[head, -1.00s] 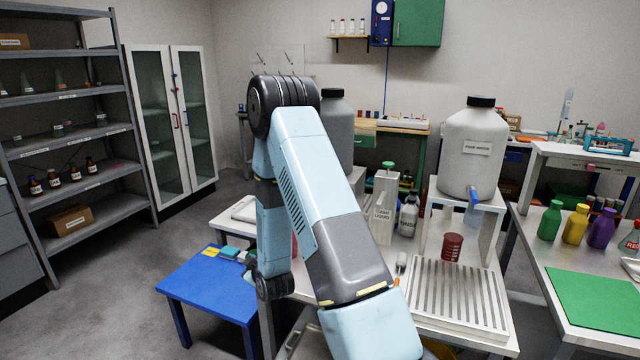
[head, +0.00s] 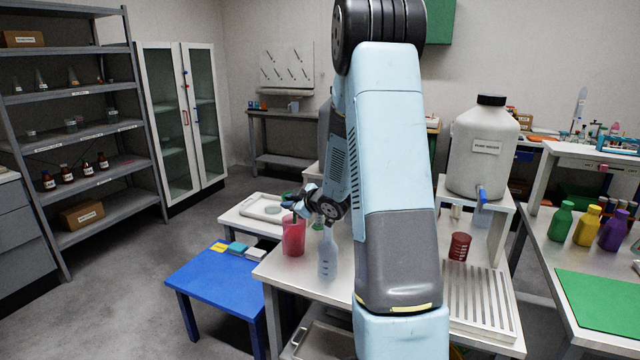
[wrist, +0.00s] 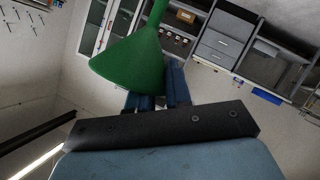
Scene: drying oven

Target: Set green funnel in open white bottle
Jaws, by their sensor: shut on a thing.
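The green funnel (wrist: 132,66) fills the middle of the wrist view, its wide cone close to my fingers and its stem pointing up in the picture. My gripper (wrist: 157,88) is shut on it. In the head view my gripper (head: 297,205) is small, above the table near a red beaker, with a bit of green at it. A pale, translucent bottle (head: 328,260) with a narrow neck stands just right of the red beaker, below my wrist. I cannot tell for sure that it is the open white bottle. My arm hides part of the table.
The red beaker (head: 293,237) is close to my gripper. A white tray (head: 262,208) lies behind it. A blue table (head: 213,285) stands at left. A large water container (head: 482,150), a dark red cup (head: 459,247) and a grooved drain tray (head: 475,305) are right of my arm.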

